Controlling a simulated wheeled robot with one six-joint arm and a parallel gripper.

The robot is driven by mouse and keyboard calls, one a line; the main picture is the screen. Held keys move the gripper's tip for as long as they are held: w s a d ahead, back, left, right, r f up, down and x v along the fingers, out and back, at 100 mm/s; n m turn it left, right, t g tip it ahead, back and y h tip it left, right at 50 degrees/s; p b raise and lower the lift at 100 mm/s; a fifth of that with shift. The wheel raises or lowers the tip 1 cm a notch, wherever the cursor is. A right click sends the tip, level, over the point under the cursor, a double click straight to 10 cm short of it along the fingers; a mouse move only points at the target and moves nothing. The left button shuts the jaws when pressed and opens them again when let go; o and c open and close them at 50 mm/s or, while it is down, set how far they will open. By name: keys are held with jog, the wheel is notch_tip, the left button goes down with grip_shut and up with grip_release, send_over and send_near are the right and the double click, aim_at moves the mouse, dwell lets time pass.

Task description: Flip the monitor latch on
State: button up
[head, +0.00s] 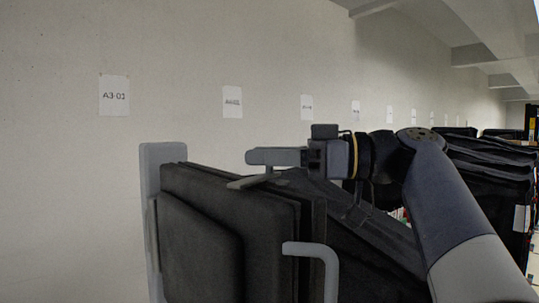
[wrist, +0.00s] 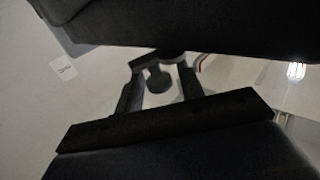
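My gripper (head: 241,171) reaches left over a dark covered cart (head: 225,200) in the head view. Its two fingers show apart, with nothing visible between them. In the wrist view two dark finger-like posts (wrist: 159,88) stand apart, and a small dark round knob (wrist: 158,80) shows in the gap. I cannot tell whether the knob is touched or lies farther off. I cannot make out a monitor or its latch with certainty in either view.
The cart has a grey upright end plate (head: 152,185) and a bent grey handle (head: 325,258). More black covered carts (head: 490,175) stand to the right. A pale wall carries paper signs, one marked A3-01 (head: 114,96). A dark surface (wrist: 200,25) fills the top of the wrist view.

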aim_at(287, 184)
grip_shut()
dwell(0.3)
jog(key=m+t+b, duration=0.1)
jog(key=s+d+m+t+b, duration=0.1)
jog(key=t+b, duration=0.1)
jog(key=shift+f+h, duration=0.3)
jog(key=shift+h, duration=0.1)
jog(key=m+t+b, duration=0.1)
jog(key=s+d+m+t+h+b, duration=0.1)
jog(key=t, duration=0.1)
jog(key=shift+r+h, duration=0.15)
jog(key=shift+h, duration=0.15)
jog(key=shift+s+r+m+t, duration=0.1)
jog(key=shift+r+m+t, duration=0.05)
jog(key=shift+m+t, duration=0.3)
jog(key=shift+o, duration=0.7)
grip_release()
jog(key=shift+d, duration=0.1)
